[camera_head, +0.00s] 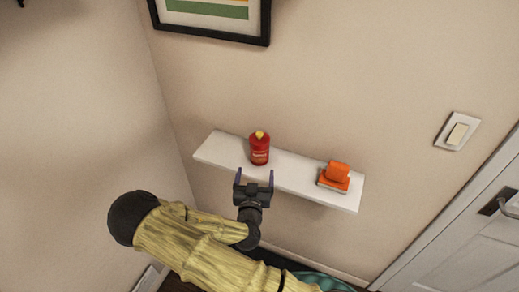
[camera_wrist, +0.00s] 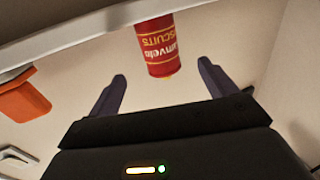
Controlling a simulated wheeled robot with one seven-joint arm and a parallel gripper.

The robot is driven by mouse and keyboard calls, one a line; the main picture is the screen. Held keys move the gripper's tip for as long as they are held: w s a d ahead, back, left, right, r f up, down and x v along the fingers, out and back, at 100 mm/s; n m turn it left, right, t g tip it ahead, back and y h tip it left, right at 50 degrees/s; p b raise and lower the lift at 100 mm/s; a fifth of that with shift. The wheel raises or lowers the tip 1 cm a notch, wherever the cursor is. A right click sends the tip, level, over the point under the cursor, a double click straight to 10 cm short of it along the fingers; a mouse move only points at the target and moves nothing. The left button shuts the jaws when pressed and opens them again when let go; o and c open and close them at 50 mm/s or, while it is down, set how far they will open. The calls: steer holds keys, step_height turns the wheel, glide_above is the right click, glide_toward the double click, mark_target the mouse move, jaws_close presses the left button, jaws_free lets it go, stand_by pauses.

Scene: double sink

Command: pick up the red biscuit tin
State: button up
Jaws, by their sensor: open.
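The red biscuit tin (camera_head: 259,150) stands upright on a white wall shelf (camera_head: 215,150), left of the shelf's middle. It is a red cylinder with a yellow top.
An orange object (camera_head: 336,175) sits towards the right end of the shelf, clear of the tin. A framed picture (camera_head: 215,18) hangs above. A light switch (camera_head: 457,131) and a white door (camera_head: 455,240) are at the right. A teal object (camera_head: 322,281) lies below.

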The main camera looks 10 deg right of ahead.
mark_target(259, 154)
steer(key=p+x, duration=0.2)
steer(key=x, duration=0.5)
steer(key=shift+w+d, duration=0.1)
steer(key=shift+w, duration=0.1)
steer(key=shift+w+d+r+p, duration=0.1)
steer(key=shift+w+p, duration=0.15)
steer(key=shift+p, duration=0.25)
steer(key=p+x, duration=0.2)
steer(key=x, duration=0.2)
steer(key=shift+w+d, duration=0.1)
steer(key=shift+w, duration=0.2)
steer(key=c, duration=1.1)
